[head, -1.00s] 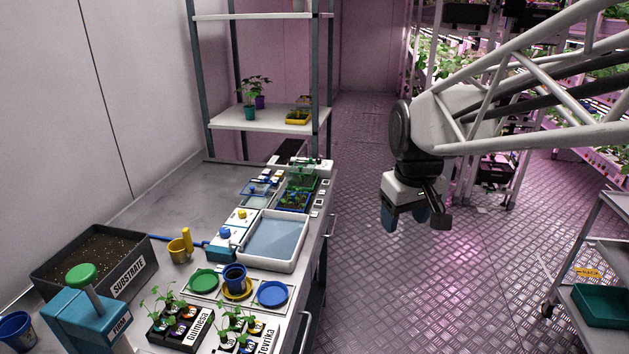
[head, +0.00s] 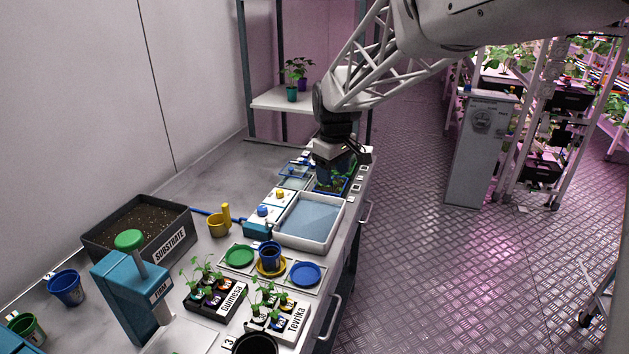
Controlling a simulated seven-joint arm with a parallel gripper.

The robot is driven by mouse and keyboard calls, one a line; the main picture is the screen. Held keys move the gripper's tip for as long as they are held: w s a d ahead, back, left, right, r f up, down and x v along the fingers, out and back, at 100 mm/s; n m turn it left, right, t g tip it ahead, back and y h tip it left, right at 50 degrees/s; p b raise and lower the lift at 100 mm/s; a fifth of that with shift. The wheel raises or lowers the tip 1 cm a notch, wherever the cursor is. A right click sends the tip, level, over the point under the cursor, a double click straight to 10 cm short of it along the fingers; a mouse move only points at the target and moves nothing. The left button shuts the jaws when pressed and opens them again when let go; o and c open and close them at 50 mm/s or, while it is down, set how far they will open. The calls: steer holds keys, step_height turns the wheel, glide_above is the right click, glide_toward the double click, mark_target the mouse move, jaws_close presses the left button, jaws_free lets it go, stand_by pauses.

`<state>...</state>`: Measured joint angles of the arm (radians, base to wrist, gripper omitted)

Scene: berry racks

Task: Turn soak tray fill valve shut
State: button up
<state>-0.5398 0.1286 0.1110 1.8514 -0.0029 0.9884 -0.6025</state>
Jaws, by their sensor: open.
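The soak tray (head: 304,244) is a white rectangular tub with bluish water, standing at the right edge of the bench. A blue block (head: 257,231) sits at its near left corner, with a blue pipe running in from the left. Just behind are a blue knob (head: 263,211) and a yellow knob (head: 280,194) on white bases. I cannot tell which of these parts is the fill valve, or how far it is turned. My gripper (head: 335,180) is open and points down over the far end of the bench, beyond the tray and apart from the knobs. Its fingertips are hard to make out.
A yellow cup (head: 218,226) stands left of the blue block. Green (head: 239,256) and blue (head: 306,273) saucers and potted seedlings lie in front of the tray. A substrate box (head: 110,240) and a teal press (head: 130,290) stand at left. The back left bench is clear.

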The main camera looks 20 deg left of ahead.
steer(key=w+a+f+n, duration=0.2)
steer(key=a+f, duration=0.3)
steer(key=a, duration=0.6)
steer(key=n, duration=0.3)
glide_above(262, 208)
steer(key=shift+g, duration=0.3)
step_height(262, 208, down, 5)
steer(key=shift+f, duration=0.1)
steer(key=shift+f, duration=3.9)
steer(key=c, duration=0.9)
